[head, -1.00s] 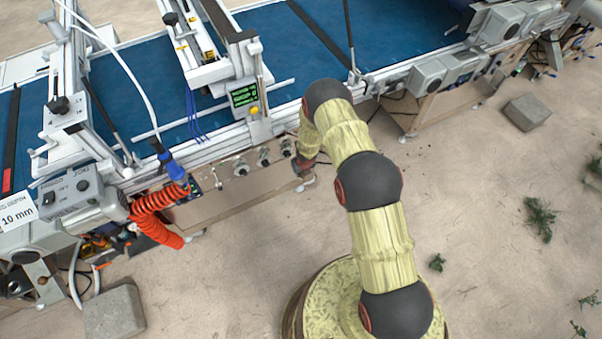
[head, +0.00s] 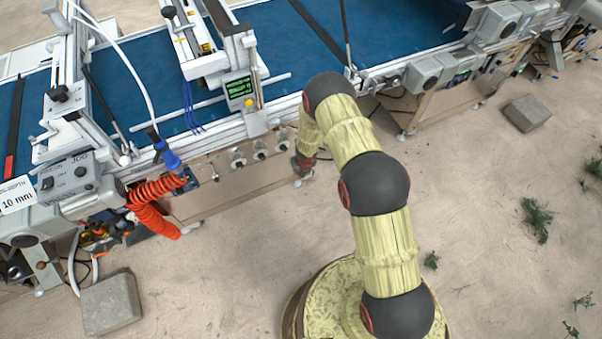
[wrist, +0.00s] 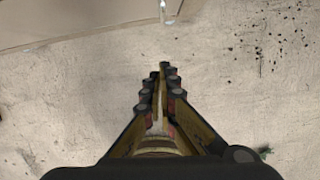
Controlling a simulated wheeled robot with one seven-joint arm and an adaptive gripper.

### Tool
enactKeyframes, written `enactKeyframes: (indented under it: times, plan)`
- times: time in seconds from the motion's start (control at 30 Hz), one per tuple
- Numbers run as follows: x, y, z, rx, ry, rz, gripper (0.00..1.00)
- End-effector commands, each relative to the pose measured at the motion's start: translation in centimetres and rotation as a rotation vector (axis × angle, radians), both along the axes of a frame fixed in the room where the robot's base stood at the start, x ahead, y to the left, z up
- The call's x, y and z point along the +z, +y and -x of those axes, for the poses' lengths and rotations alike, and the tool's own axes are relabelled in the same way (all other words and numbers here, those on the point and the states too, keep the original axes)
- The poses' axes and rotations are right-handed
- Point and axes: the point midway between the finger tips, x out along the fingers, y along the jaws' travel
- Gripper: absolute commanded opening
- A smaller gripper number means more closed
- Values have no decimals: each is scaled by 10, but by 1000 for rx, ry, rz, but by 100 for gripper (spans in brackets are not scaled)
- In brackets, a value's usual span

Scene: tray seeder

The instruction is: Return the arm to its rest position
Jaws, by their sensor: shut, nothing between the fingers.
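My arm (head: 383,240) rises from its round base and bends over toward the machine in the head view. Its far end points down beside the front panel of the tray seeder (head: 275,85). My gripper (wrist: 158,72) shows in the wrist view with its two fingers together at the tips and nothing between them. It hangs over bare sandy floor. In the head view the gripper is mostly hidden behind my arm; only a dark reddish part near the wrist shows.
The seeder's blue belt (head: 110,100) runs across the back. A row of fittings (head: 260,149) and an orange coiled hose (head: 152,193) are at its front. Concrete blocks lie at lower left (head: 110,304) and right (head: 527,112). Sandy floor is open at right, with small plants (head: 537,220).

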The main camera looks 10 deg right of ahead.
Motion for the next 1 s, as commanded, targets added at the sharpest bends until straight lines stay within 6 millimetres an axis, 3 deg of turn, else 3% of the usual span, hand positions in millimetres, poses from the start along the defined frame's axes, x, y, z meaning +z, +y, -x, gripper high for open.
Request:
enactKeyframes:
  times: [0.03,0.2,0.4,0.8,1.0]
  plan:
    - [13,-1,1,-1,-2,1,0]
    - [41,-3,9,-1,0,1,0]
    - [61,-4,14,-2,0,0,0]
    - [64,-4,16,-17,0,-4,0]
    - [63,-21,17,-263,0,1,0]
